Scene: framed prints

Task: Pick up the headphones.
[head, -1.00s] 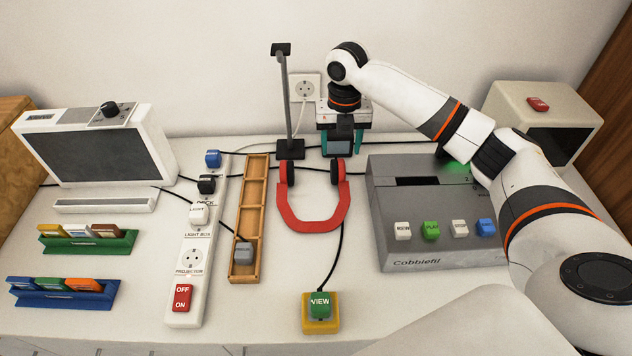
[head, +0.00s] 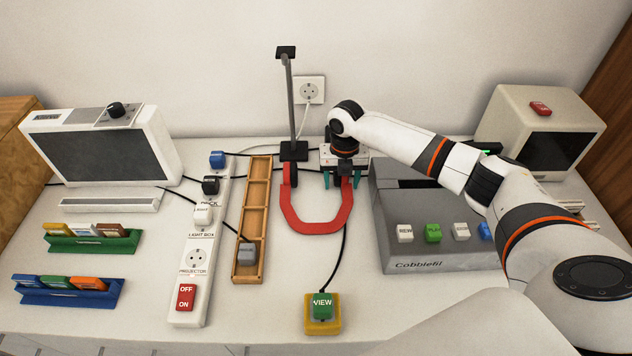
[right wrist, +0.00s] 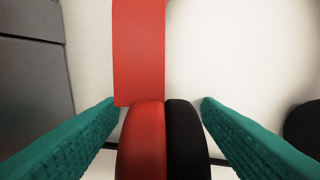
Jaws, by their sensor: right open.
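The headphones lie on the white table, with a red band (head: 313,226) curving toward the front and dark ear cups at the back. My right gripper (head: 341,181) is open, pointing down over the right-hand ear cup. In the right wrist view, its teal fingers stand on either side of a red and black ear cup (right wrist: 147,140), with a gap to the right of the cup. The red band also shows there (right wrist: 139,45). My left gripper is not in view.
A dark headphone stand (head: 293,150) rises just behind the left ear cup. A grey deck with buttons (head: 415,250) stands close on the right. A wooden tray (head: 237,262) and a power strip (head: 191,318) lie left. A green VIEW button (head: 322,306) sits in front.

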